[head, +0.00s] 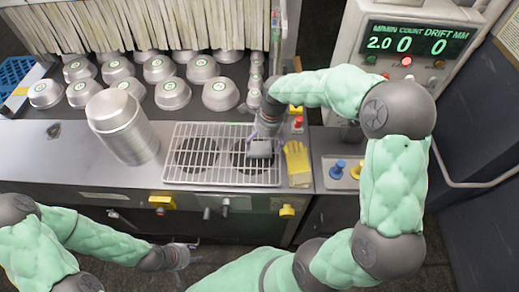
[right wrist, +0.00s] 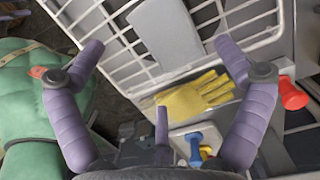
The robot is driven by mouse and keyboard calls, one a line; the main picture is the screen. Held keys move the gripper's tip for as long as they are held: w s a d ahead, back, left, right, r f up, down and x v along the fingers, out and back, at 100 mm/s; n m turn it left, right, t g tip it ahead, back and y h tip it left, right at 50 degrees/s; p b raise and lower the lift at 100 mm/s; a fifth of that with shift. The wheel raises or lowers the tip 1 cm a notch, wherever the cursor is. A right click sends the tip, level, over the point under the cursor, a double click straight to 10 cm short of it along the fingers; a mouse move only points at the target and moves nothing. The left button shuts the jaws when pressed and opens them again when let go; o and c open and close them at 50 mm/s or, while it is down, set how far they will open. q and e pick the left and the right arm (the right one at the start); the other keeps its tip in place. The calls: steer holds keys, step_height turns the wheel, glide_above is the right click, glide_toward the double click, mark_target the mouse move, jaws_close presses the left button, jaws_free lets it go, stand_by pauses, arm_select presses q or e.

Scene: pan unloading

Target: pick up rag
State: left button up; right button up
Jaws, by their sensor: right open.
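A flat grey rectangular piece (right wrist: 165,35), which looks like the rag, lies on the white wire rack (right wrist: 120,45) in the right wrist view. In the head view the grey piece (head: 260,149) shows at the right part of the rack (head: 222,128), just below my right gripper (head: 262,142). My right gripper is open, and in the right wrist view its purple fingers (right wrist: 160,50) spread to either side of the piece with nothing between them. My left gripper (head: 182,258) hangs low in front of the counter, away from the rack; its jaws are too unclear to read.
A yellow glove (head: 297,163) lies right of the rack and also shows in the right wrist view (right wrist: 195,96). A stack of round pans (head: 122,128) stands left of the rack. Several upturned bowls (head: 172,93) sit behind. A control box (head: 405,45) stands at right.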

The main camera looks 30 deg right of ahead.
mark_target(260, 150)
steer(key=shift+a+f, duration=0.2)
steer(key=shift+f, duration=0.3)
steer(key=f, duration=0.2)
steer(key=f+b, duration=0.1)
steer(key=f, duration=0.1)
steer(key=shift+w+a, duration=0.25)
steer(key=shift+w, duration=0.05)
steer(key=c, duration=1)
